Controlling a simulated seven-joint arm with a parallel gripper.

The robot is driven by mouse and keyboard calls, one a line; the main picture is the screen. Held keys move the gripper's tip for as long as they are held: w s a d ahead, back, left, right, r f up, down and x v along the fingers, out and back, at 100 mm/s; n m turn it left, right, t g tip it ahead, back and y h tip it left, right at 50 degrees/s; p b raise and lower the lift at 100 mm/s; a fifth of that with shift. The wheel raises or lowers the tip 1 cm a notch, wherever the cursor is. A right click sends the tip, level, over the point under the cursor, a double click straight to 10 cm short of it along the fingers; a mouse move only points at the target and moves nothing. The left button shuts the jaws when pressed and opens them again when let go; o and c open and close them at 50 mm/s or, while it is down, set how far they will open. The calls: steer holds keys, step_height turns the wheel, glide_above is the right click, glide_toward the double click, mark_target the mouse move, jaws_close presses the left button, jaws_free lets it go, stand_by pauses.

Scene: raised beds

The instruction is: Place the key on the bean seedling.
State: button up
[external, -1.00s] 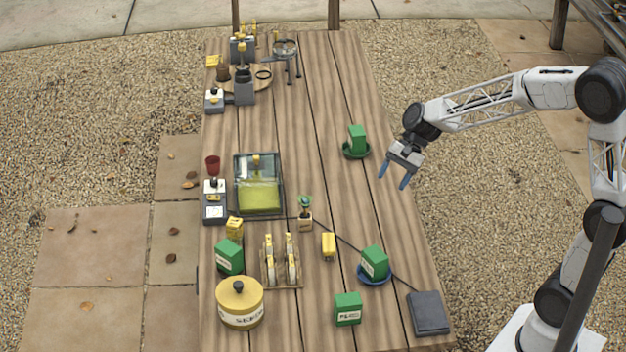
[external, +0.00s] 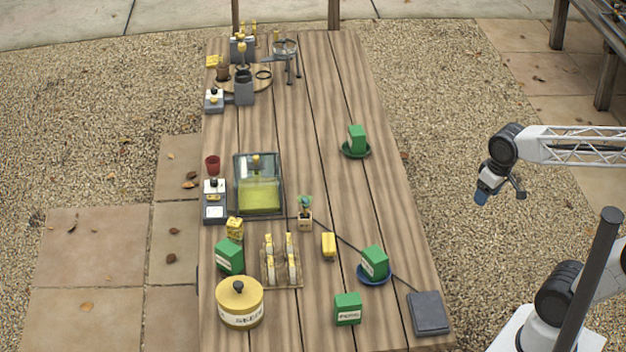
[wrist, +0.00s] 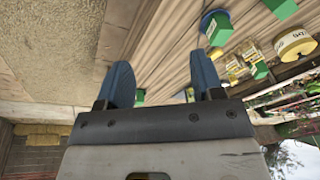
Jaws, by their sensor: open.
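A small seedling with blue-green leaves (external: 305,203) stands upright in a pale labelled pot (external: 305,220) near the middle of the table; I take it for the bean seedling. I cannot make out a key for certain in either view. My gripper (external: 500,194) is open and empty, off the table's right side above the gravel, far from the seedling. In the wrist view its two blue fingers (wrist: 163,80) are spread apart with nothing between them.
The plank table (external: 340,105) holds green boxes, one on a green saucer (external: 345,152) and one on a blue saucer (external: 360,279). A glass-lidded tray (external: 238,190), yellow block (external: 328,246), wooden rack (external: 283,285), round tin (external: 240,318) and dark pad (external: 429,313) surround the seedling.

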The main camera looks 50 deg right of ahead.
steer(key=shift+s+d+f+n+h, duration=0.1)
steer(key=shift+s+d+n+h, duration=0.15)
steer(key=shift+s, duration=0.3)
steer(key=shift+s+d+n+h, duration=0.15)
steer(key=shift+s+n, duration=0.1)
steer(key=shift+s, duration=0.25)
stand_by(0.6)
